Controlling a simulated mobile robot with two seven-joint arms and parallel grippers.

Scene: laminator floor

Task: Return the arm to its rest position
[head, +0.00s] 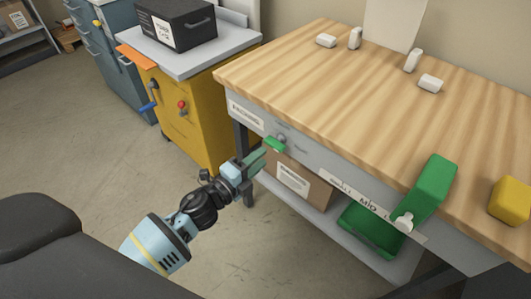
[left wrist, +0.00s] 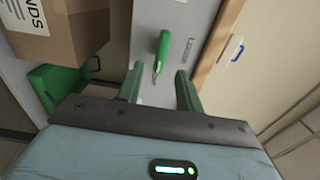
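My left gripper (head: 254,161) is in front of the wooden-topped bench (head: 350,90), near its left front leg. In the left wrist view its two green fingers stand apart with nothing between their tips (left wrist: 160,88). A small green handle (head: 274,145) sits on the bench's grey front panel, just beyond the fingertips. In the left wrist view the green handle (left wrist: 163,47) with a thin metal end shows ahead of the fingers. I cannot tell for sure whether they touch it, but it looks apart. My right gripper is not in view.
A cardboard box (head: 297,183) and a green bin (head: 372,232) are on the lower shelf. A yellow cabinet (head: 190,120) stands left. The floor left of my arm is open.

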